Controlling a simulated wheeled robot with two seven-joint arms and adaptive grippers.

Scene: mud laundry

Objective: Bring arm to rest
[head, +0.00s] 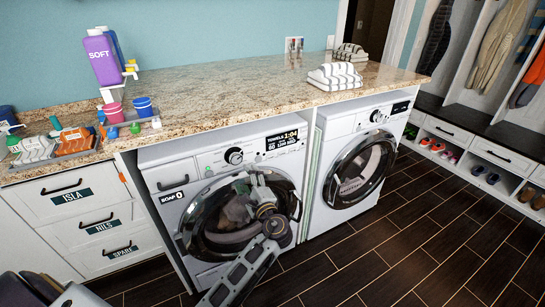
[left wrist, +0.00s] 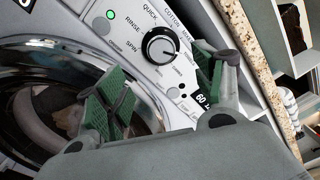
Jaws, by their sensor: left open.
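My left gripper (head: 245,190) is in front of the left washing machine (head: 165,180), over its round dark door, with the arm rising from the bottom of the head view. In the left wrist view my left gripper (left wrist: 160,80) has its green-padded fingers spread apart with nothing between them. The machine's control dial (left wrist: 161,45) shows behind the gap between the fingers. The round door (left wrist: 45,70) is at the left of that view, with pale cloth showing behind its glass. My right gripper is not in either view.
A second washing machine (head: 320,190) stands to the right. The granite counter (head: 220,85) above holds a purple bottle (head: 102,60), cups and folded striped towels (head: 335,77). Drawers (head: 85,210) are at the left. The dark tiled floor (head: 420,240) at the right is clear.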

